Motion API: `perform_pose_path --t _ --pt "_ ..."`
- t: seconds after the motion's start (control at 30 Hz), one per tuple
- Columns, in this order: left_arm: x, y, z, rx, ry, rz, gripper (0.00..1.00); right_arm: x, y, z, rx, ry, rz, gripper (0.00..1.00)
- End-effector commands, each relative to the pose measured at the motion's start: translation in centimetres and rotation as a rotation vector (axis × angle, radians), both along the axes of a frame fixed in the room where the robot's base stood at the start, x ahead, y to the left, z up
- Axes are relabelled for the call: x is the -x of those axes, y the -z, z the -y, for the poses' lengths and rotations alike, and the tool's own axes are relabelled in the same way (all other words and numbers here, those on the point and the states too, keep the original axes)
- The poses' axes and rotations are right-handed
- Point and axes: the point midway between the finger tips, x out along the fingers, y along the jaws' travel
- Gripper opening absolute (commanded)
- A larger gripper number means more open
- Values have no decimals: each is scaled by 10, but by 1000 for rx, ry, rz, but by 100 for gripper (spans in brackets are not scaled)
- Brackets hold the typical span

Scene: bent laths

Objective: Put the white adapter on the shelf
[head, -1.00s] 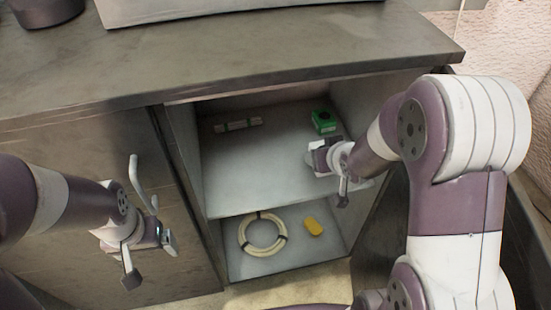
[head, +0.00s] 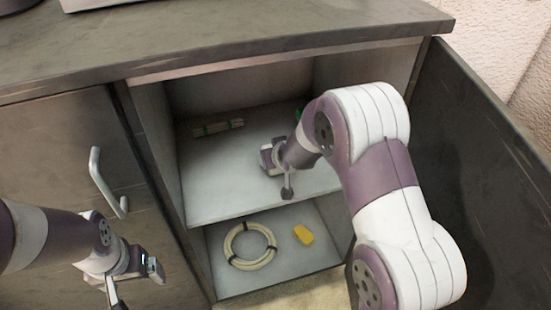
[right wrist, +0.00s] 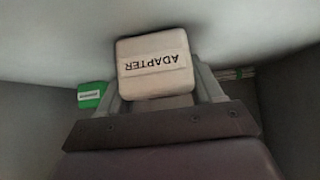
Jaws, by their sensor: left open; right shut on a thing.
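The white adapter (right wrist: 153,65) is a pale block labelled ADAPTER, between the fingers of my right gripper in the right wrist view. In the head view my right gripper (head: 272,160) is inside the open cabinet, over the middle of the upper shelf (head: 225,180), shut on the adapter. The adapter is mostly hidden by the gripper there. I cannot tell whether it touches the shelf. My left gripper (head: 138,285) is open and empty in front of the closed left door.
A bundle of laths (head: 217,128) lies at the shelf's back left. A green box (right wrist: 91,95) shows in the right wrist view. Below are a cable ring (head: 249,246) and a yellow item (head: 303,235). The open right door (head: 485,150) bounds the right side. Shelf front left is clear.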

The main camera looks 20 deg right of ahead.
Motion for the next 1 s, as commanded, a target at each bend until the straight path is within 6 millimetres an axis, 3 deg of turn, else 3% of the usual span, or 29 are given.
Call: perform_pose_path --t 0.2,0.23,0.3,0.67,1.0 --pt "0 2 0 0 0 1 91 0 3 0 0 0 0 33" --pt "0 1 0 0 0 1 91 0 3 0 0 0 0 72" --pt "0 1 0 0 0 1 91 0 2 0 0 0 0 91" --pt "0 -4 0 0 0 0 91 1 -5 0 0 0 1 91" --pt "0 -34 0 0 0 1 91 54 -62 2 0 0 3 91"
